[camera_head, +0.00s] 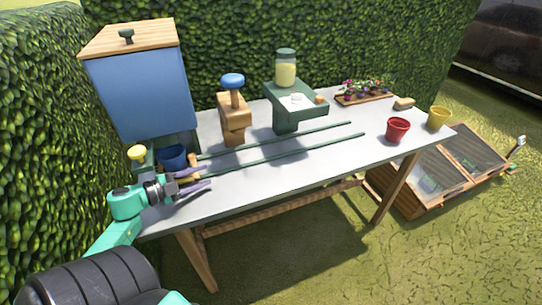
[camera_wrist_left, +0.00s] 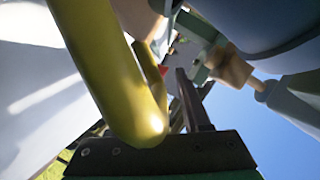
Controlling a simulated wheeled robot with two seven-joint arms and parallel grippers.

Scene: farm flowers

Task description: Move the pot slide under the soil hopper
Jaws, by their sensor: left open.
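The soil hopper (camera_head: 143,95) is a tall blue bin with a wooden lid at the left end of the table. A dark blue pot (camera_head: 172,156) stands low at its front, by the left end of two green rails (camera_head: 285,150). Small wooden parts (camera_head: 194,160) beside the pot look like the pot slide, mostly hidden by the pot and my gripper. My left gripper (camera_head: 196,184) is open at the table's front left, just in front of the pot. In the left wrist view a yellow bar (camera_wrist_left: 110,70) passes close to the camera; I cannot tell whether the fingers touch anything.
A yellow knob (camera_head: 137,152) sits left of the pot. A wooden press with a blue knob (camera_head: 233,82) and a green seed stand (camera_head: 287,115) stand behind the rails. Red (camera_head: 397,130) and yellow (camera_head: 438,118) pots are at the right. The table's front middle is clear.

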